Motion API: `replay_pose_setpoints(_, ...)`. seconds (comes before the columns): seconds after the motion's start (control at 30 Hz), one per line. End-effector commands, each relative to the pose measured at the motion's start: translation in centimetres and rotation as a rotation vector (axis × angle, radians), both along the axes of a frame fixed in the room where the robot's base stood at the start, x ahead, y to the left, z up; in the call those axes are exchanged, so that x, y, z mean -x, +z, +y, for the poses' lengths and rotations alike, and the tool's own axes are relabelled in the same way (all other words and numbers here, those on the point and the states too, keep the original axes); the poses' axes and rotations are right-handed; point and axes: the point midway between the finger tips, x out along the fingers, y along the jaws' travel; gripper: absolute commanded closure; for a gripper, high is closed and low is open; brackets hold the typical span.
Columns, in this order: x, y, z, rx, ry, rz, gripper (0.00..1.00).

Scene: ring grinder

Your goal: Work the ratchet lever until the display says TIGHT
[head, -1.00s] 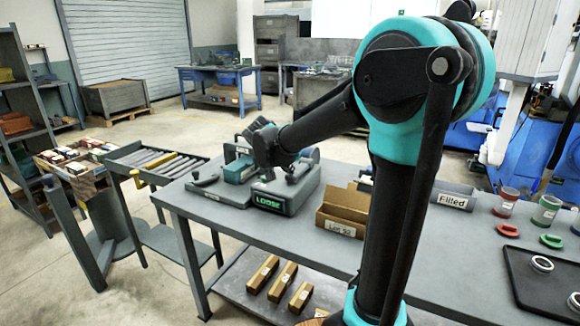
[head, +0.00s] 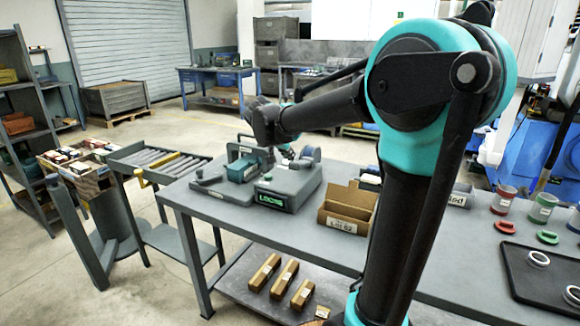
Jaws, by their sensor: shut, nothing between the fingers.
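The grey fixture (head: 305,182) sits at the far left of the bench. The green display (head: 271,200) on its front reads LOOSE. A teal block (head: 241,170) stands to its left in a grey frame, beside a low base with a dark bar-like handle (head: 208,181). I cannot tell for certain which part is the ratchet lever. My gripper (head: 284,150) is at the end of the arm, above and behind the fixture, mostly hidden by my wrist. It is shut and empty. I cannot see its fingertips clearly or any contact with the fixture.
A labelled cardboard bin (head: 347,207) stands right of the fixture. Red and green rings and cups (head: 541,208) and a black tray (head: 522,275) with pale rings lie at the bench's right. A roller stand (head: 160,163) adjoins the left. My arm hides part of the bench.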

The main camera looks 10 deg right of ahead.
Motion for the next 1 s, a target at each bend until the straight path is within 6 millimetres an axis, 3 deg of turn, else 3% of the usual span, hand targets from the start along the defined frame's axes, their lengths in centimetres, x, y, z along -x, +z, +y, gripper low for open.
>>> replay_pose_setpoints(0.4, 4.0, 4.9, 2.9, 0.001, 0.001, -0.002, 1.00)
replay_pose_setpoints(1.0, 4.5, 5.6, 3.3, 0.001, -0.001, -0.002, 1.00)
